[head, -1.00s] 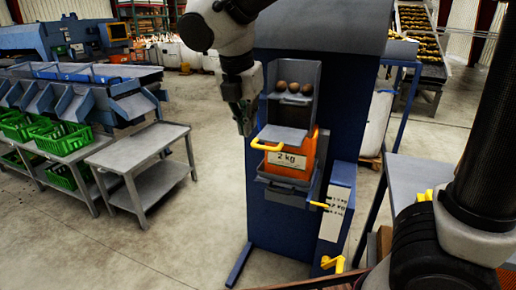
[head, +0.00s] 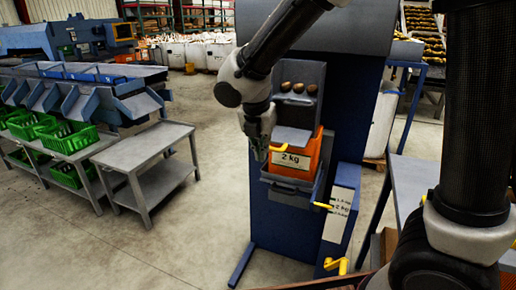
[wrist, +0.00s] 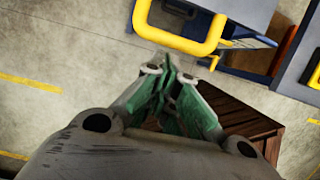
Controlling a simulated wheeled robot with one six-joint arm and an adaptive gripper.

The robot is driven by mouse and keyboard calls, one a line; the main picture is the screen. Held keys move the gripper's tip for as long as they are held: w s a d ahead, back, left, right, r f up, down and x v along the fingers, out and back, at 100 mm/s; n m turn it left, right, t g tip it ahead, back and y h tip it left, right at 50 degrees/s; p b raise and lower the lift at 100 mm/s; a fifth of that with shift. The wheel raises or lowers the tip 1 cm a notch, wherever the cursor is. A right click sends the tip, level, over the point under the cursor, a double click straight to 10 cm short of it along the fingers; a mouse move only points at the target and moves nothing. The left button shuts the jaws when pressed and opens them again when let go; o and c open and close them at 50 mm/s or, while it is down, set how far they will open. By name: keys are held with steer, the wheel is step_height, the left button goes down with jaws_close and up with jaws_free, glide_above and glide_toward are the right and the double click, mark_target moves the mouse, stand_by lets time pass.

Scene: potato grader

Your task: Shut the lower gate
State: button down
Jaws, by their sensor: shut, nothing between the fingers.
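The tall blue grader (head: 345,115) stands in the middle of the head view. A grey flap (head: 291,138) with a yellow handle (head: 279,148) sticks out below its potato chute; I take this flap for the lower gate, standing open. My gripper (head: 261,154) is shut and empty at the left end of the handle, partly hiding it. In the wrist view, the yellow loop handle (wrist: 180,44) crosses the top, just beyond the shut green fingers (wrist: 170,76). I cannot tell whether they touch.
Several potatoes (head: 298,88) rest in the chute above the flap. An orange 2 kg crate (head: 306,163) sits just under it on a grey tray (head: 288,194). A grey table (head: 150,148) stands left, with clear floor between.

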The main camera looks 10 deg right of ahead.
mark_target(276, 135)
steer(key=shift+w+d, duration=0.1)
steer(key=shift+w, duration=0.1)
steer(key=w+d, duration=0.2)
steer(key=w, duration=0.1)
steer(key=w+d, duration=0.2)
steer(key=w, duration=0.2)
steer(key=w+d, duration=0.2)
steer(key=w, duration=0.1)
steer(key=shift+w, duration=0.25)
steer(key=shift+r, duration=0.1)
